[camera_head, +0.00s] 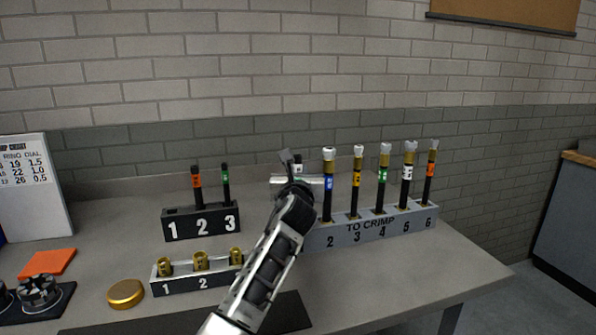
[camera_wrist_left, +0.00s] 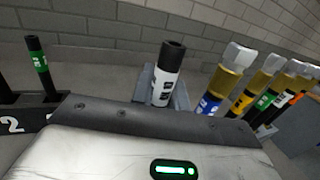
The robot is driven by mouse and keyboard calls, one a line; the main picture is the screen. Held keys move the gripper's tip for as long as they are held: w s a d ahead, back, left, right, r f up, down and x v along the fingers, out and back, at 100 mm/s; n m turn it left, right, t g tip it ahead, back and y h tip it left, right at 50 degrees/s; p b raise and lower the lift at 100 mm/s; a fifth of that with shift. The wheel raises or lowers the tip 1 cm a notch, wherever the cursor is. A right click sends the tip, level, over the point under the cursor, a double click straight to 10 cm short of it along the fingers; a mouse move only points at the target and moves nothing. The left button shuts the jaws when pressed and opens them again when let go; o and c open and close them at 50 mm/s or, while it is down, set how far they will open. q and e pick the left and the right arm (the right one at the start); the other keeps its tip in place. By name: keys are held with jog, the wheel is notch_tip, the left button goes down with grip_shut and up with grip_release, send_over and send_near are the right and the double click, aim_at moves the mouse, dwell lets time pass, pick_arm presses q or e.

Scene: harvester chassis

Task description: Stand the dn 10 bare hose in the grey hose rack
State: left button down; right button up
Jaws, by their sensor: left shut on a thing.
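A bare black hose with a white label (camera_wrist_left: 166,82) stands upright just beyond my left gripper's body in the left wrist view. It has no metal fitting on top. In the head view my left gripper (camera_head: 292,181) is shut on this hose at the left end of the grey hose rack (camera_head: 375,231), marked TO CRIMP. The gripper and arm cover that end of the rack and most of the hose. The hose's lower end is hidden, so I cannot tell whether it is in a hole. My right gripper is not in view.
Several hoses with metal fittings fill positions 2 to 6 of the grey rack. A black rack (camera_head: 190,232) holds an orange-banded hose (camera_head: 197,186) and a green-banded hose (camera_head: 226,186); its position 1 is empty. A small rack (camera_head: 178,287) with brass ferrules stands in front.

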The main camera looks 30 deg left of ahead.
pick_arm(q)
jog(key=shift+f+b, duration=0.55)
jog(key=shift+f, duration=0.6)
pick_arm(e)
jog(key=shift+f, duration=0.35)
pick_arm(q)
jog(key=shift+f, duration=0.1)
jog(key=c, duration=1.3)
grip_release()
jog(key=v, duration=1.6)
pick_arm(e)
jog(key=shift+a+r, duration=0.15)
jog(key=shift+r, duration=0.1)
